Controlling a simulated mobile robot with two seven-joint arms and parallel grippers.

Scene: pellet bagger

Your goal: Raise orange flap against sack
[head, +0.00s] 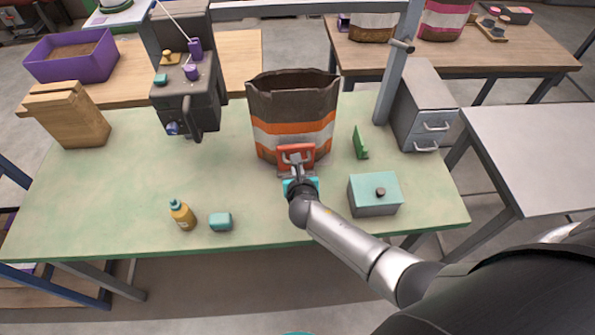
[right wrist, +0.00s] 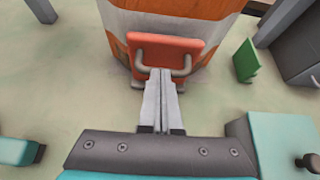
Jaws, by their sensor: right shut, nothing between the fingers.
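The sack (head: 290,105) stands upright and open-topped on the green table, dark brown with orange and white bands. It also shows in the right wrist view (right wrist: 188,20). The orange-red flap (head: 296,154) is at the sack's lower front and is tilted up in front of it; I cannot tell whether it touches the sack. In the right wrist view the flap (right wrist: 165,52) has grey metal brackets at its sides. My right gripper (head: 299,172) is shut and empty, its fingertips (right wrist: 160,75) at the flap's lower edge.
A teal-topped box (head: 375,193) and a green bracket (head: 360,143) stand right of the sack. A dark machine (head: 186,95) stands left of the sack. The left table middle is clear.

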